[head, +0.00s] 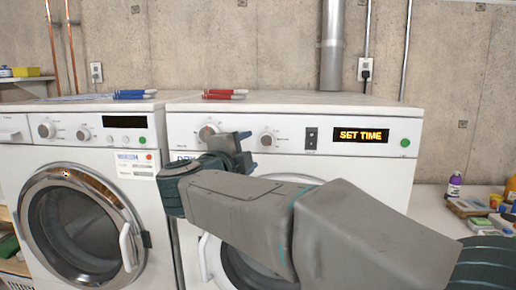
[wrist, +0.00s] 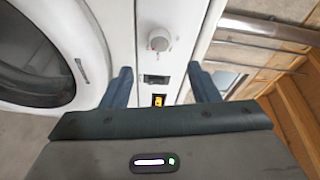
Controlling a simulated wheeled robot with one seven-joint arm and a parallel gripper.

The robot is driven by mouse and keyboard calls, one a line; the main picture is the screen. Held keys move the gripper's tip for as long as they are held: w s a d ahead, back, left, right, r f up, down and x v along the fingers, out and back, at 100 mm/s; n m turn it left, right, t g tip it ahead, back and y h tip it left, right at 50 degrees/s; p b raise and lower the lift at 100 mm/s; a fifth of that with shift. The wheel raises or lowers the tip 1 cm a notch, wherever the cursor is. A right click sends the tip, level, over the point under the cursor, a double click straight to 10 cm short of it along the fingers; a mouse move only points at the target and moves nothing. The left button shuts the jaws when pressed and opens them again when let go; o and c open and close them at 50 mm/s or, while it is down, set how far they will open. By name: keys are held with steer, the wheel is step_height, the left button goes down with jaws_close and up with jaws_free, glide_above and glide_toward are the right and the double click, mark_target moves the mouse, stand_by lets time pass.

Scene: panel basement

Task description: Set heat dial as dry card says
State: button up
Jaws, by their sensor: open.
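The dryer (head: 300,107), the right white machine, has two round dials: a left dial (head: 209,131) with a reddish mark and a right dial (head: 267,139). Which one is the heat dial is too small to read. A card with blue lettering (head: 184,157), seemingly starting "DRY", is mostly hidden behind my gripper. My gripper (head: 244,152) is open and empty in front of the panel, just below and between the dials.
A dark switch (head: 311,138), an amber "SET TIME" display (head: 360,135) and a green button (head: 405,143) lie right of the dials. The washer (head: 75,107) stands left with its own card (head: 136,164). Red pens (head: 224,94) lie on top. My arm covers much of the dryer door.

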steer(key=shift+v, duration=2)
